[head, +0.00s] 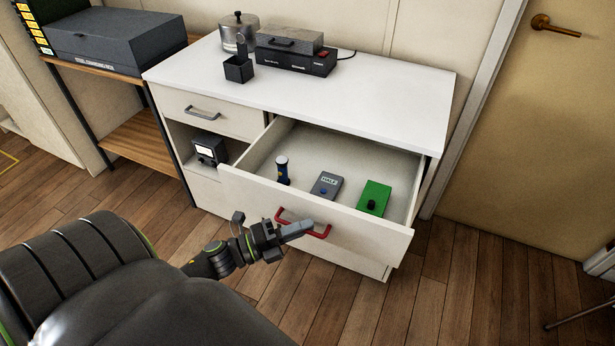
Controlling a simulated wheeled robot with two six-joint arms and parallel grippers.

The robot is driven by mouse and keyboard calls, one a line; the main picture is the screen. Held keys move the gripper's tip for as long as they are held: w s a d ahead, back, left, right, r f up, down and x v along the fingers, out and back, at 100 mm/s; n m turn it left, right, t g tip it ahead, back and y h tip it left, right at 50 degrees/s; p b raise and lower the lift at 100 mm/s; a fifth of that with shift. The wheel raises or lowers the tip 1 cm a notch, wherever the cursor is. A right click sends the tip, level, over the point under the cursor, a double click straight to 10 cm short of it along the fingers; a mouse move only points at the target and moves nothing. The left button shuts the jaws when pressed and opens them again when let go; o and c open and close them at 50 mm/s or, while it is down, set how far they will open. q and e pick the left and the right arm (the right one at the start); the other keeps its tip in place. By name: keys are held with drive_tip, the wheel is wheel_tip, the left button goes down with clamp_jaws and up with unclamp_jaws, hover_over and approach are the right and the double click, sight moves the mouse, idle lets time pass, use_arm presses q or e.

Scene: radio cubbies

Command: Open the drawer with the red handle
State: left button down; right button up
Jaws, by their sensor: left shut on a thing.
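The drawer with the red handle (348,221) is pulled well out of the white cabinet, and its inside shows. The red handle (318,234) is on its front face, partly hidden by my left gripper. My left gripper (296,230) is at the handle and shut on it. Inside the drawer are a dark blue and white cylinder (282,170), a grey box (326,185) and a green box with a black knob (374,197). My right gripper is not in view.
The white cabinet top (370,97) holds a metal pot (240,32), a black cup (239,69) and a dark device (295,55). A closed drawer with a grey handle (202,111) and a cubby with a black meter (209,149) are at left.

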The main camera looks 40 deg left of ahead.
use_arm(q)
drive_tip(key=shift+s+d, duration=0.1)
drive_tip(key=shift+s, duration=0.25)
drive_tip(key=c, duration=1.8)
unclamp_jaws()
